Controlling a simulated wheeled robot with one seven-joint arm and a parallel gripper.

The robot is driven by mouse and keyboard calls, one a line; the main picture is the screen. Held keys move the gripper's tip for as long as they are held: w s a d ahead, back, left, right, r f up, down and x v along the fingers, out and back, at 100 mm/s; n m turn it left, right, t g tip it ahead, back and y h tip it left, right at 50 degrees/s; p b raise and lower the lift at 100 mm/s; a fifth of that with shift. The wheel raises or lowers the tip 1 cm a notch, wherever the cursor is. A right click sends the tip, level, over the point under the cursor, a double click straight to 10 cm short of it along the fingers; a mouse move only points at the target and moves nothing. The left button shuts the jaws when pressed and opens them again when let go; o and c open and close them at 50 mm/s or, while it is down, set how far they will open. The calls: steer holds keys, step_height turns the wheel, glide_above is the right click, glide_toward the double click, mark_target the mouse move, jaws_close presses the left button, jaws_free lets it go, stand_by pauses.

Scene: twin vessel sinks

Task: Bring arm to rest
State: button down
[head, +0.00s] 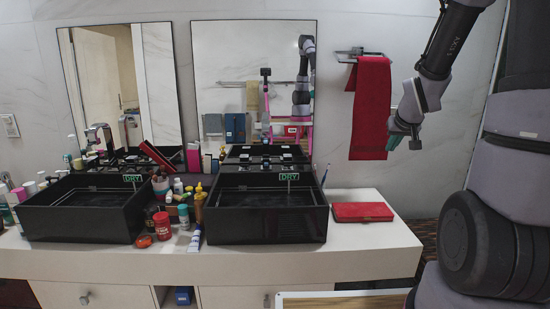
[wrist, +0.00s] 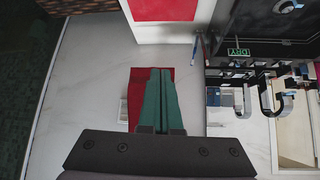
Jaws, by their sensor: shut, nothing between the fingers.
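My gripper (head: 404,142) hangs from my arm at the right of the head view, in front of the wall and apart from the counter. In the wrist view its two green fingers (wrist: 159,100) lie side by side, shut with nothing between them. A red towel (head: 371,108) hangs on the wall just left of my gripper. The towel also shows behind the fingers in the wrist view (wrist: 170,76), partly hidden by them.
Two black vessel sinks (head: 262,230) stand on the white counter (head: 372,243), with bottles and tubes between them. A red flat case (head: 362,212) lies on the counter's right end. A metal towel rack (head: 349,55) is fixed to the wall. Open space surrounds my gripper.

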steer(key=s+a+r+m+y, duration=0.1)
steer(key=s+a+r, duration=0.2)
steer(key=s+r, duration=0.2)
steer(key=s+a+r+y, duration=0.1)
steer(key=s+a+r, duration=0.3)
steer(key=s, duration=0.7)
steer(key=s+a+r+m+g+y, duration=0.1)
steer(key=s+a+r, duration=0.3)
steer(key=s+r, duration=0.3)
steer(key=shift+s+r+m, duration=0.25)
steer(key=shift+s+m, duration=0.05)
steer(key=shift+s, duration=0.25)
